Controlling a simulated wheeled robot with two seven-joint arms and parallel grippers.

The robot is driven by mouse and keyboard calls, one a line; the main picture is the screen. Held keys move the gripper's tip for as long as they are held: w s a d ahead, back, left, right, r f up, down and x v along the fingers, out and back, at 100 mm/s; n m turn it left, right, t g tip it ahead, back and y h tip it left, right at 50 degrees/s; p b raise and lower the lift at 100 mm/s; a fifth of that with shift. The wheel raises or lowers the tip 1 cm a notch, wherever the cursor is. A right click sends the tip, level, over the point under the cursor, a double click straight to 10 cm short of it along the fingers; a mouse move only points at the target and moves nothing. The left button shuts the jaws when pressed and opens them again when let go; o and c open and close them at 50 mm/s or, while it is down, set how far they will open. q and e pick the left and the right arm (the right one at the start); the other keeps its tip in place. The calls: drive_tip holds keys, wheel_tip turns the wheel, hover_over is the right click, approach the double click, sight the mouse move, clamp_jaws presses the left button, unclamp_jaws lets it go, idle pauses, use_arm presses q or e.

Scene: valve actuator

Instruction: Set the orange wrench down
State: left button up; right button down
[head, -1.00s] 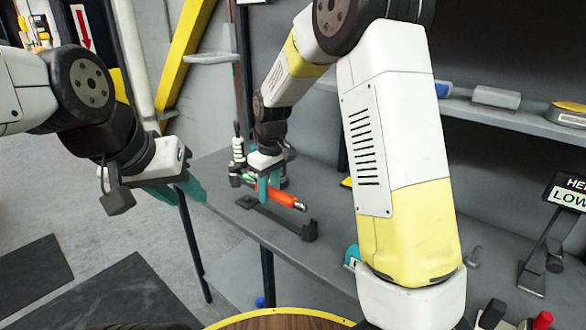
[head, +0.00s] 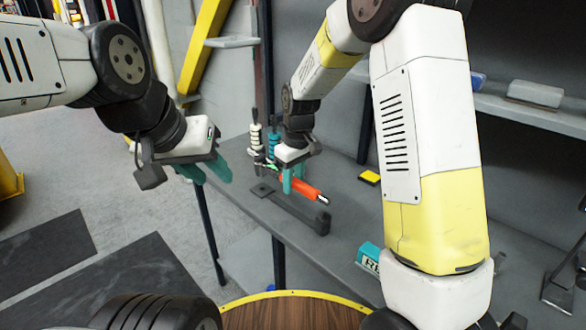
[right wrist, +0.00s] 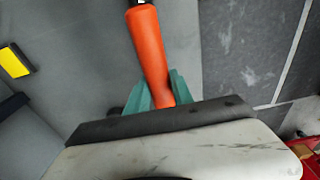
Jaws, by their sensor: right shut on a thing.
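The orange wrench (head: 300,188) is in my right gripper (head: 294,182), with its orange handle pointing right and slightly down. In the right wrist view the orange handle (right wrist: 148,50) lies between the teal fingers. The wrench is just above a long dark holder (head: 290,207) with a raised end post on the grey bench. I cannot tell whether it touches the holder. My left gripper (head: 206,172) is open and empty, left of the bench's edge.
A round wooden table (head: 290,312) with a yellow rim is in front.

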drive_tip(key=shift+f, duration=2.85)
idle(0.3)
drive_tip(key=c, duration=1)
unclamp_jaws()
drive_tip(key=shift+c, duration=0.2)
drive_tip(key=r, duration=0.7)
drive_tip(key=shift+s+d+r, duration=0.25)
drive_tip(key=shift+r, duration=0.05)
